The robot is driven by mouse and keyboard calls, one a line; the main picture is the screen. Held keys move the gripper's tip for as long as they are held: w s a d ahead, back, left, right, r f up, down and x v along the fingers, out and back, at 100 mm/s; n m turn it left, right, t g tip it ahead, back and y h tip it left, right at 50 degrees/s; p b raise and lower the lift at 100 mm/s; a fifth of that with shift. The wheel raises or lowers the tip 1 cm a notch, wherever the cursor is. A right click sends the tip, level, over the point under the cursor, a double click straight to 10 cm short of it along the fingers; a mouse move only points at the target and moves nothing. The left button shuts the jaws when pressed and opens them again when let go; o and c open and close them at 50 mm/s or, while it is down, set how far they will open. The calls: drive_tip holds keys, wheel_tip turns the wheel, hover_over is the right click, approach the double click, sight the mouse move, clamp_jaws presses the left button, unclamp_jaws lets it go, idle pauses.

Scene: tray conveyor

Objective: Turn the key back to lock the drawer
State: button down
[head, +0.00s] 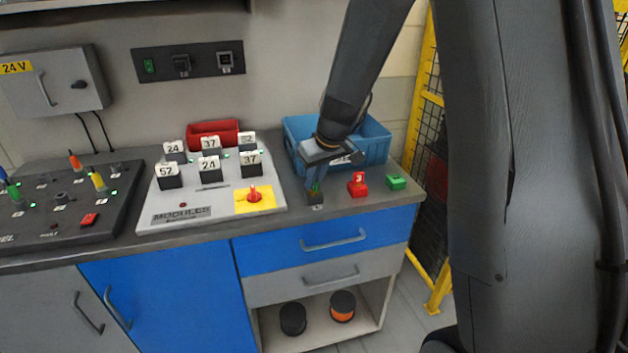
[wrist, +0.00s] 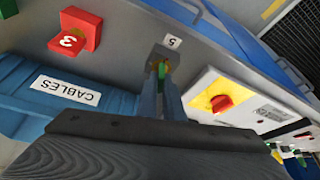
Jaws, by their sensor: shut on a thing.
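My gripper (head: 314,187) points down at the counter's front edge, its fingers closed on a small green and yellow piece (wrist: 164,68), which I take to be the key. The piece stands at a small dark grey block (head: 315,198) marked 5, which also shows in the wrist view (wrist: 172,43). The fingers hide most of the piece, so I cannot tell its turn angle. The blue drawer (head: 285,252) lies below the block and looks closed, with a grey drawer (head: 270,290) under it.
A red block (head: 357,188) marked 3 and a green block (head: 396,182) stand to the right. A blue CABLES bin (head: 375,140) is behind my gripper. The modules panel (head: 215,195) with a red knob (head: 254,196) is to the left. Yellow fencing (head: 438,285) bounds the right.

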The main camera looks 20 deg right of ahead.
drive_tip(key=shift+n+g+y+b, duration=0.5)
drive_tip(key=shift+n+b, duration=1.4)
drive_tip(key=shift+b, duration=1.8)
drive_tip(key=shift+n+g+y+b, duration=0.4)
drive_tip(key=shift+n+y+b, duration=0.1)
drive_tip(key=shift+n+b, duration=1.2)
drive_tip(key=shift+n, duration=0.8)
drive_tip(key=shift+n+g+y+b, duration=0.3)
drive_tip(key=shift+n+g, duration=0.5)
drive_tip(key=shift+n, duration=0.8)
